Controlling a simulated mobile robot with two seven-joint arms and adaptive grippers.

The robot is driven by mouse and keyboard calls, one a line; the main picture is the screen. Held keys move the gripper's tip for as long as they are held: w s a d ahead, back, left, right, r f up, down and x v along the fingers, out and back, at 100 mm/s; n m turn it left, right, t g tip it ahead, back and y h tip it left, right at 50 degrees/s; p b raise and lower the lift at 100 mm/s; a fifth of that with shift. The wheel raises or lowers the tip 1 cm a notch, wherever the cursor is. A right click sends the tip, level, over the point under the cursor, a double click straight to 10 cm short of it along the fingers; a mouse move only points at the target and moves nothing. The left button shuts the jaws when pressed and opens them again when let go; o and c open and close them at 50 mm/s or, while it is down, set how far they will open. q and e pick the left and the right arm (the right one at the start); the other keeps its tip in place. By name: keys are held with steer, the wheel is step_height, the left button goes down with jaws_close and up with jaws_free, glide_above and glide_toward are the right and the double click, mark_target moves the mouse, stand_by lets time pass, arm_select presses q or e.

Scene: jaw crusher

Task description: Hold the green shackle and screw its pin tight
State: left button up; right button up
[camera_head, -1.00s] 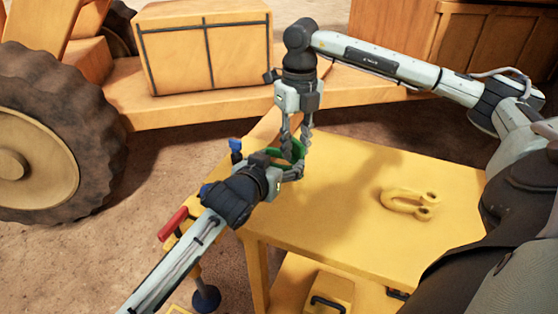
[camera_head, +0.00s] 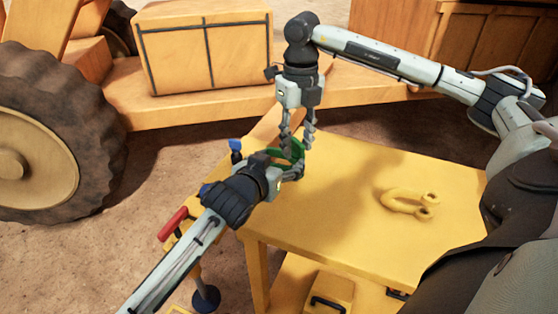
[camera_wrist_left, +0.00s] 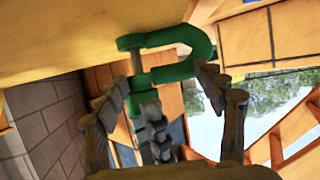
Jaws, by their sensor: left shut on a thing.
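The green shackle (camera_head: 291,151) is held above the left end of the yellow table. In the left wrist view the green shackle (camera_wrist_left: 190,68) shows its curved bow, two ears and a greyish pin (camera_wrist_left: 137,62) across them. My left gripper (camera_head: 289,170) is shut on the shackle; its fingers also show in the left wrist view (camera_wrist_left: 160,92). My right gripper (camera_head: 297,150) points straight down from above, with its fingers apart around the shackle's upper part. The fingers partly hide the shackle, and the pin's thread cannot be made out.
A yellow shackle (camera_head: 409,201) lies on the yellow table (camera_head: 340,235); the table between it and the grippers is clear. A red-handled tool (camera_head: 172,224) and a blue-topped item (camera_head: 235,146) are at the left edge. A large wheel (camera_head: 55,150) and orange machine stand behind.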

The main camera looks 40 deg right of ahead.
arm_select(q)
steer(key=shift+s+a+f, duration=0.1)
steer(key=shift+s+f, duration=0.1)
steer(key=shift+f, duration=0.4)
arm_select(e)
steer(key=shift+r, duration=3.5)
arm_select(q)
steer(key=o, duration=1.6)
steer(key=shift+w+r, duration=0.1)
steer(key=shift+r, duration=0.1)
arm_select(e)
steer(key=shift+f, duration=0.1)
arm_select(q)
steer(key=shift+r, duration=0.1)
steer(key=shift+r, duration=0.15)
